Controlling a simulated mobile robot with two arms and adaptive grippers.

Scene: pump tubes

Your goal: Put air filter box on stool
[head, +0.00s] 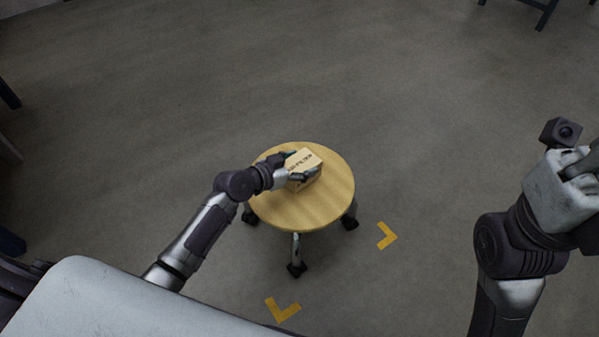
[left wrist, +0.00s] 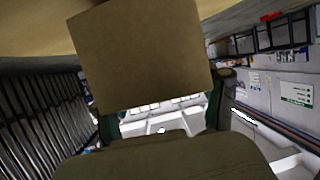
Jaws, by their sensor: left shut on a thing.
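The air filter box (head: 303,166) is a small tan cardboard box with dark lettering on top. It is over the round wooden stool (head: 300,212), near the middle of the seat. I cannot tell whether its underside touches the seat. My left gripper (head: 294,167) is shut on the box, one finger on each side. In the left wrist view, a plain face of the box (left wrist: 145,55) fills the upper middle, and a tan surface, likely the stool seat (left wrist: 30,32), shows behind it. My right gripper is at the right edge of the head view, mostly cut off.
Yellow corner marks (head: 386,235) lie on the grey floor right of and in front of the stool. Dark furniture legs (head: 536,14) show at the far right. The floor around the stool is clear.

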